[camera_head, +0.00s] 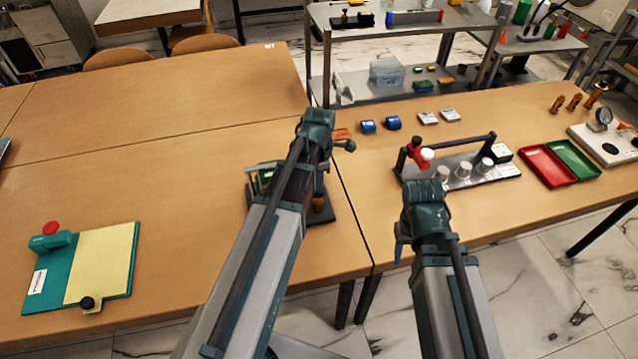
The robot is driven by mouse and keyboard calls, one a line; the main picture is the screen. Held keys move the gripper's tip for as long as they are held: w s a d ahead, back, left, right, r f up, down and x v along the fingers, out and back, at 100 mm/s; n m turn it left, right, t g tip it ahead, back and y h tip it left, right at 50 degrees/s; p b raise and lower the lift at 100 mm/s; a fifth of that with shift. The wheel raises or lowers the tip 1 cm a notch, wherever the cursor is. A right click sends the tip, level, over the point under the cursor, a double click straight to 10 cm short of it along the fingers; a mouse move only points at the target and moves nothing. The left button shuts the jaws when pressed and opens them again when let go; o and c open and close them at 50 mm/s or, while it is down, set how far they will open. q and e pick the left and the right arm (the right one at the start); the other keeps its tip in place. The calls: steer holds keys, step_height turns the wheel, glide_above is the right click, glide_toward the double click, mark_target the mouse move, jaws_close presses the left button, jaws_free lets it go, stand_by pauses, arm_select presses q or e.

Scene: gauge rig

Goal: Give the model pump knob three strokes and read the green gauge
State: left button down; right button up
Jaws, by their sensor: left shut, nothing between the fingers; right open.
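My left gripper (340,146) is shut and empty above the table, its arm reaching across the middle of the view. Behind that arm is a device with green parts (262,180) on a dark base (322,216); the arm hides most of it, and I cannot tell whether it is the model pump. A brass-coloured part (319,203) shows on its right side. My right gripper (402,248) is open and empty near the table's front edge.
A teal board with a yellow plate (104,262) and red knob lies at left. A grey rack with a black bar (460,147) stands beyond my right gripper. Red (545,165) and green (574,158) trays lie right of it. The back-left table is clear.

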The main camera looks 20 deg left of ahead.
arm_select(q)
steer(key=shift+f, duration=0.1)
arm_select(e)
steer(key=shift+f, duration=0.1)
arm_select(q)
step_height(320, 180, down, 3)
steer(key=b, duration=0.3)
steer(key=shift+s+r, duration=0.1)
steer(key=shift+r, duration=0.1)
arm_select(e)
step_height(320, 180, down, 3)
steer(key=shift+r, duration=0.2)
